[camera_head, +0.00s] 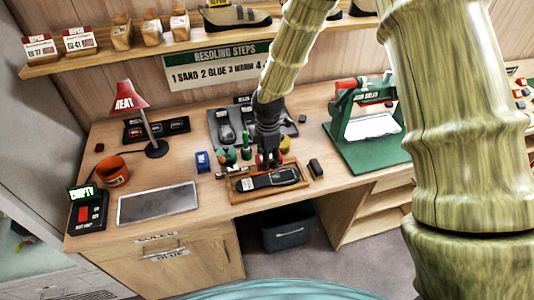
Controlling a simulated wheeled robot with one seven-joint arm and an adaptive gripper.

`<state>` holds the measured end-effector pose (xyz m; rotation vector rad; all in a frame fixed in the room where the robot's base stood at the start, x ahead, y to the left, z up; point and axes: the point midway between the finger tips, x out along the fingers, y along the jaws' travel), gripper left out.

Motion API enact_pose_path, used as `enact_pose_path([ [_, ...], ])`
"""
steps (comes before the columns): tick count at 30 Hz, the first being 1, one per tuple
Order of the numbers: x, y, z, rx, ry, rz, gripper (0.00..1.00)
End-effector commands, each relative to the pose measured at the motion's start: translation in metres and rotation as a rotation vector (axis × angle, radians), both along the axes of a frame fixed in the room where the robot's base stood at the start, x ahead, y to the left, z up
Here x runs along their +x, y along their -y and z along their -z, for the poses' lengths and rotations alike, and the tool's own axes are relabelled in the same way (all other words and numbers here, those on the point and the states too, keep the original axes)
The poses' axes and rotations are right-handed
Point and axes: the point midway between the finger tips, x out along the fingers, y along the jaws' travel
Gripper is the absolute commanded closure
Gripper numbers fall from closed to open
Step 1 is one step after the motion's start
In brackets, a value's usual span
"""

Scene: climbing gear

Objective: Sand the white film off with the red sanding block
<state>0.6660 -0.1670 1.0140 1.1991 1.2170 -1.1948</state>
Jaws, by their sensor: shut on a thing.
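My gripper (268,160) is above the front middle of the workbench, pointing down. It is shut on the red sanding block (263,160), of which only small red parts show between the dark fingers. Just below and in front of it, a dark shoe sole (268,181) lies in a shallow wooden tray (237,196). The block is at the sole's far edge; I cannot tell whether it touches. A greyish patch shows on the sole's middle, but the white film is too small to make out clearly.
Small bottles (245,152) and a blue box (202,160) stand left of my gripper. A small black block (316,167) lies right of the tray. A green press (365,130) stands further right. A red lamp (131,97), orange pot (113,171) and grey mat (158,203) are left.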

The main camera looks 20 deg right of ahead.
Motion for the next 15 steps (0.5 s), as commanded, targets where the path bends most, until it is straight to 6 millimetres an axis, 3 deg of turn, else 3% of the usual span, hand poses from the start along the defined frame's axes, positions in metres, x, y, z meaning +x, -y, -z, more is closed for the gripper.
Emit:
enact_pose_path([
  [15, 0.000, -0.002, 0.050, 0.000, -0.001, -0.001, 0.81],
])
